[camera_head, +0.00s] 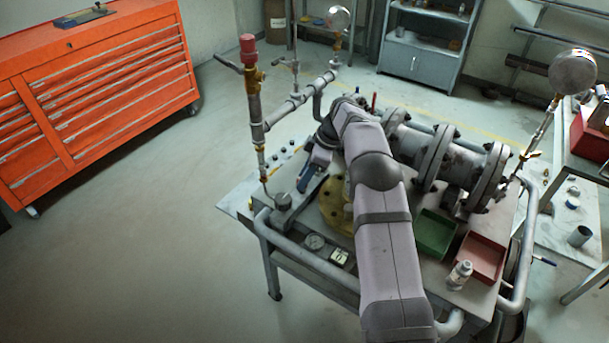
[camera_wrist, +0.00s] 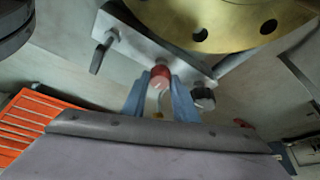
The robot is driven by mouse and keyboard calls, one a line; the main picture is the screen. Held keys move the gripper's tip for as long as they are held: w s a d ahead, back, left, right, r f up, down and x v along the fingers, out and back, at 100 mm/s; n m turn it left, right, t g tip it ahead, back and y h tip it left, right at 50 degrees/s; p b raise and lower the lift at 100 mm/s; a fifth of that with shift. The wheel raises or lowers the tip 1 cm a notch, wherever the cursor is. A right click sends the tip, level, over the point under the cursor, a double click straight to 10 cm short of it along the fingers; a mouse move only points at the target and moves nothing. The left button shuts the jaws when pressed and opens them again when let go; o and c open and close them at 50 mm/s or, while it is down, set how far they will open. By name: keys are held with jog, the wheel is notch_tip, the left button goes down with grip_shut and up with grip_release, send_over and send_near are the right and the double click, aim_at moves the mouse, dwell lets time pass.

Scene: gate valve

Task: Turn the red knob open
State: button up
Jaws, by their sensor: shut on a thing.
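The red knob (camera_wrist: 160,72) shows in the wrist view as a small round red piece at a grey metal bar (camera_wrist: 145,45). My gripper (camera_wrist: 160,84) has its two blue fingers on either side of the knob and is shut on it. The knob's lower part is partly covered by the fingers. In the head view my gripper (camera_head: 306,178) is low over the workbench, left of the yellow flange (camera_head: 335,208). The knob is hidden there by my gripper and arm.
A black lever (camera_wrist: 101,55) and a dark round knob (camera_wrist: 203,98) flank the red knob. An upright pipe with a red cap (camera_head: 248,45) stands at the left. A flanged grey pipe (camera_head: 440,160), a green tray (camera_head: 435,233) and a red tray (camera_head: 482,257) lie right of my arm.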

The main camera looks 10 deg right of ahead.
dwell(0.3)
jog(key=o, duration=1.1)
jog(key=shift+c, duration=0.2)
jog(key=w+b+v, duration=0.1)
jog(key=v, duration=0.6)
jog(key=shift+s+r, duration=0.2)
jog(key=shift+s, duration=0.3)
jog(key=shift+d, duration=0.1)
